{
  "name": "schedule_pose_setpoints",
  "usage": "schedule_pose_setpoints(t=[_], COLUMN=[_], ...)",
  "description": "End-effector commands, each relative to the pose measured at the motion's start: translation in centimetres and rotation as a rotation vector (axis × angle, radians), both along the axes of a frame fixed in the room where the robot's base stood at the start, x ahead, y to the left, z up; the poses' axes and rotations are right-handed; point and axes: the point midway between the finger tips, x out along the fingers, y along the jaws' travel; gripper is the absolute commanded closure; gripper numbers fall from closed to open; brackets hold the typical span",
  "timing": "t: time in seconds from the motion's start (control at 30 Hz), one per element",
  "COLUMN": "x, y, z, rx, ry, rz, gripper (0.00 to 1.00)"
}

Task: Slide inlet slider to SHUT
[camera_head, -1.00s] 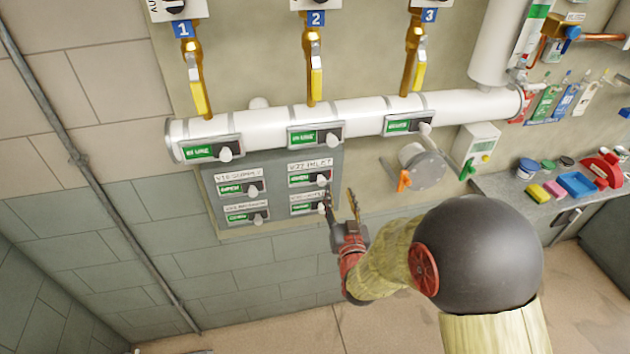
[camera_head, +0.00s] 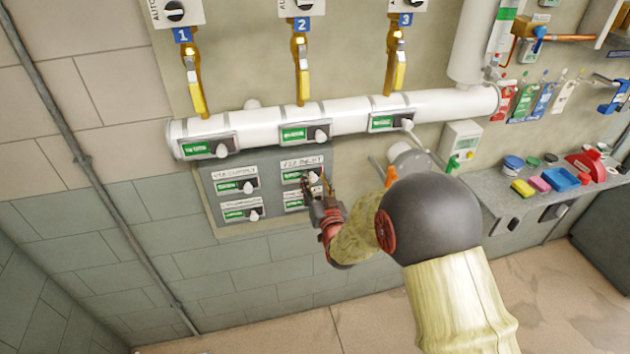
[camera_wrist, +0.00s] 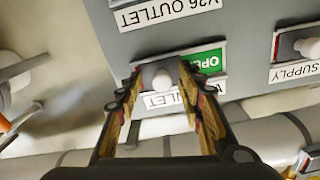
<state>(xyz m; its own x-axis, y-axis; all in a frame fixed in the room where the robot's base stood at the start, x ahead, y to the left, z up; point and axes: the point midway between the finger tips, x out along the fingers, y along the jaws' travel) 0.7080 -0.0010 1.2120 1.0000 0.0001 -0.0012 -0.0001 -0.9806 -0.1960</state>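The inlet slider (camera_head: 291,177) is the upper right one on the grey wall panel. A label ending in "INLET" (camera_wrist: 158,101) sits beside it, upside down in the wrist view. Its green OPEN field (camera_wrist: 212,60) shows, partly covered by a finger. Its pale round knob (camera_wrist: 160,78) is at the end of the slot away from the green field. My gripper (camera_wrist: 160,70) is open, with one finger on each side of the knob and a small gap visible on both sides. In the head view my gripper (camera_head: 315,186) partly covers this slider.
The outlet slider (camera_head: 295,200) is just below, and two supply-side sliders (camera_head: 237,186) are to the left. A white pipe (camera_head: 265,128) with several IN USE sliders runs above. A round flange with an orange handle (camera_head: 391,175) is close on the right.

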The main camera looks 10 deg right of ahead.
Motion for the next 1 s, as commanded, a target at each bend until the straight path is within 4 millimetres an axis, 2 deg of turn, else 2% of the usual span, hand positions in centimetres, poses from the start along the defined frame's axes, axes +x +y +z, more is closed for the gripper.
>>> schedule_pose_setpoints(t=[0.2,0.83,1.0], x=[0.0,-0.02,-0.02], y=[0.01,0.0,0.0], z=[0.02,0.03,0.03], rx=[0.0,0.0,0.0], ry=[0.0,-0.001,-0.001], rz=[0.0,0.0,0.0], gripper=[0.63,0.99,1.0])
